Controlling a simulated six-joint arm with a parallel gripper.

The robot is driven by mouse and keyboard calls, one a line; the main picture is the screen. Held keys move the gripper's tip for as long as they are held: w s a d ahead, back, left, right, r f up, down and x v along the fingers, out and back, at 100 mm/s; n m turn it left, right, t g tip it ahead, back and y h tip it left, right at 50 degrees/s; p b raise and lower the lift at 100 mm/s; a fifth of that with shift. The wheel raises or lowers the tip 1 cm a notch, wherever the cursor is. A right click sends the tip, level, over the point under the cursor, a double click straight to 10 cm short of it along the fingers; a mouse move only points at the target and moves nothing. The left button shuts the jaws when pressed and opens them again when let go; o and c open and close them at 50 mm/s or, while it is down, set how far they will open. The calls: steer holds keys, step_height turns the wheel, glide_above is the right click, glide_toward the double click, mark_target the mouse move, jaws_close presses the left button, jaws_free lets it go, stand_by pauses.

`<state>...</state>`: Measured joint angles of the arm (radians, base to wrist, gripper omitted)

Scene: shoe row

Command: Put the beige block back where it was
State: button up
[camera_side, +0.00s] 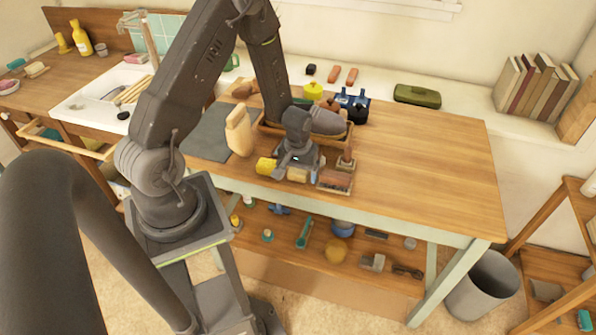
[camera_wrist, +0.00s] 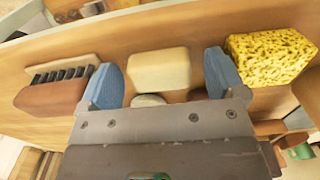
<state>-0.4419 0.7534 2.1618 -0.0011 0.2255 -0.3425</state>
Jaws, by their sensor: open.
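The beige block (camera_side: 298,175) lies on the wooden table near its front edge, in a row between a yellow sponge (camera_side: 266,166) and a brown brush (camera_side: 336,181). In the wrist view the beige block (camera_wrist: 160,70) shows between my two blue finger pads, with a visible gap on each side. My gripper (camera_side: 298,168) points down over the block, open and holding nothing; its body hides part of the block in the side view. The wrist view shows my gripper (camera_wrist: 163,80) with the brush (camera_wrist: 55,92) at left and the speckled sponge (camera_wrist: 268,55) at right.
A tray (camera_side: 263,128) with a grey shoe (camera_side: 328,121) stands just behind the row. A pale wooden form (camera_side: 239,131) stands on a dark mat (camera_side: 205,138). The table's right side is clear.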

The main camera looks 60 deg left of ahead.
steer(key=shift+r, duration=0.1)
step_height(320, 180, up, 13)
steer(key=s+d+r+m+t, duration=0.35)
steer(key=d+r, duration=0.45)
steer(key=r, duration=0.5)
steer(key=s+d+r+m+t, duration=0.2)
steer(key=s+d+r+m, duration=0.3)
steer(key=s+d+r, duration=0.2)
steer(key=shift+s+r, duration=0.15)
steer(key=shift+s, duration=0.8)
